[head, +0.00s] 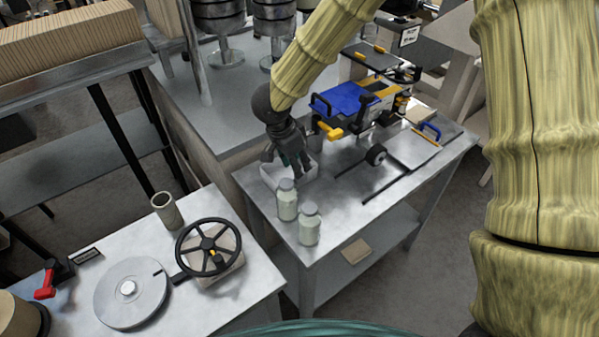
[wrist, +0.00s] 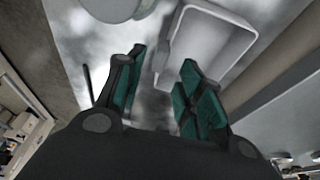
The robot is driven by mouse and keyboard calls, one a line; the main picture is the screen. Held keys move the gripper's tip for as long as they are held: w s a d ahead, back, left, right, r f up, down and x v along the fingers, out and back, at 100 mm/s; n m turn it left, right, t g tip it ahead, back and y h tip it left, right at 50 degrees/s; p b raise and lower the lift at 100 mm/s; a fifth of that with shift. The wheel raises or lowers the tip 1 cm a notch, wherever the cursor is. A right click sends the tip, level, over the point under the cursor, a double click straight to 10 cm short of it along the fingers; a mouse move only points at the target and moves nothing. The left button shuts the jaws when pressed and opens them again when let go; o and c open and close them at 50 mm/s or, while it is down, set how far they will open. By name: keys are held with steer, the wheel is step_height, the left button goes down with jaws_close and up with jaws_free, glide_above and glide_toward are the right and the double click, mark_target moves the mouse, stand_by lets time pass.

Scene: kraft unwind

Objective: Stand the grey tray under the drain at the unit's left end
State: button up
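The light grey tray (head: 268,176) sits near the left corner of the right-hand metal table. It also shows in the wrist view (wrist: 236,28), with its near wall and rim toward my fingers. My gripper (head: 294,168) is over the tray, pointing down, and hides part of it. In the wrist view my gripper (wrist: 163,65) has its two green-padded fingers apart, with the tray's left edge between them; I cannot tell whether they touch it. The unit (head: 350,98), blue and yellow, stands behind and right of the tray. I cannot make out its drain clearly.
Two capped bottles (head: 287,201) (head: 309,226) stand close in front of the tray. A handwheel (head: 208,247) and a steel disc (head: 131,292) are on the left table. The right table's front is fairly clear.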

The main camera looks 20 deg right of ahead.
steer(key=v, duration=0.6)
steer(key=shift+b, duration=0.45)
stand_by(0.7)
